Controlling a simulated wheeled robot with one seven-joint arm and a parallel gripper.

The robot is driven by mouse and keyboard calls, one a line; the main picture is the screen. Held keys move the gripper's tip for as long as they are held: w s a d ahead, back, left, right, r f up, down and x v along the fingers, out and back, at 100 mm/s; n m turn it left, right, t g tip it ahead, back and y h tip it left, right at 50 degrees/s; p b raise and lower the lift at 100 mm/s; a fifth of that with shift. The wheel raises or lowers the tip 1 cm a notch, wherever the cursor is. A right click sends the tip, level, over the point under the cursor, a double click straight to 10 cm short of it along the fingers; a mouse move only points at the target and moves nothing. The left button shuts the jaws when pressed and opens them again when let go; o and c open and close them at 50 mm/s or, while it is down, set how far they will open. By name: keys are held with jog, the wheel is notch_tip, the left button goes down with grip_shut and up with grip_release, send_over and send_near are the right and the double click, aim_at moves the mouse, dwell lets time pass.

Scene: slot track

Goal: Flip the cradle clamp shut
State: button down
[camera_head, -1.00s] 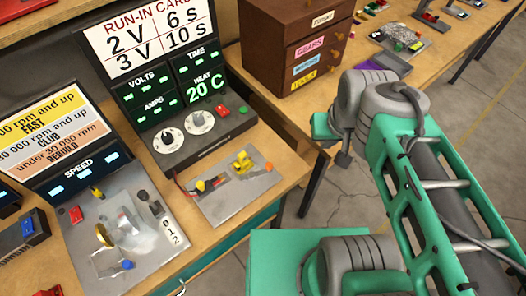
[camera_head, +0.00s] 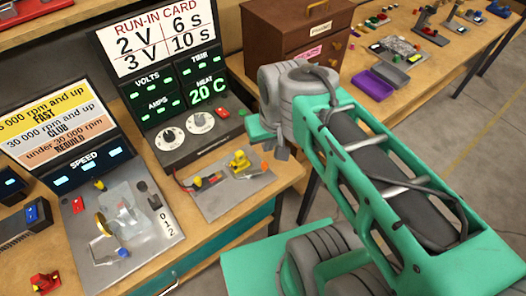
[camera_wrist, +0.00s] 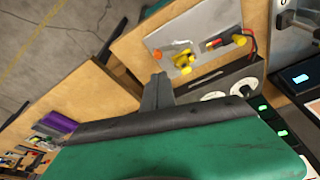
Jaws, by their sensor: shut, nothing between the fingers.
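A small yellow fixture (camera_head: 239,161), which looks like the cradle with its clamp, stands on a grey metal plate (camera_head: 215,204) before the run-in card panel. It also shows in the wrist view (camera_wrist: 184,60), upper middle, with an orange knob (camera_wrist: 157,54) beside it. The clamp's exact position is too small to tell. My gripper (camera_head: 281,152) hangs just right of the plate in the head view, apart from the fixture. In the wrist view my gripper's grey fingers (camera_wrist: 157,85) are together and empty, with the fixture beyond them.
Red and yellow clips with wires (camera_head: 204,182) sit on the plate's left part. The panel with knobs (camera_head: 185,130) rises behind it. A speed tester plate (camera_head: 150,255) is at left. A brown drawer cabinet (camera_head: 262,50) and purple tray (camera_head: 371,86) stand behind my arm.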

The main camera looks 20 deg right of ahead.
aim_at(252, 171)
jog(key=w+d+f+m+g, duration=0.1)
jog(key=w+m+g, duration=0.1)
jog(key=w, duration=0.4)
jog(key=w+d+f+m+g, duration=0.2)
jog(key=w+g, duration=0.1)
jog(key=w, duration=0.3)
jog(key=shift+d+g+y+p, duration=0.25)
jog(key=shift+g+y+p, duration=0.15)
jog(key=shift+w, duration=0.1)
jog(key=p+x, duration=0.1)
jog(key=x, duration=0.8)
jog(key=s, duration=0.1)
jog(key=s+a+p, duration=0.1)
jog(key=s, duration=0.2)
jog(key=shift+a+f+p, duration=0.2)
jog(key=shift+f+p, duration=0.1)
jog(key=shift+f, duration=0.2)
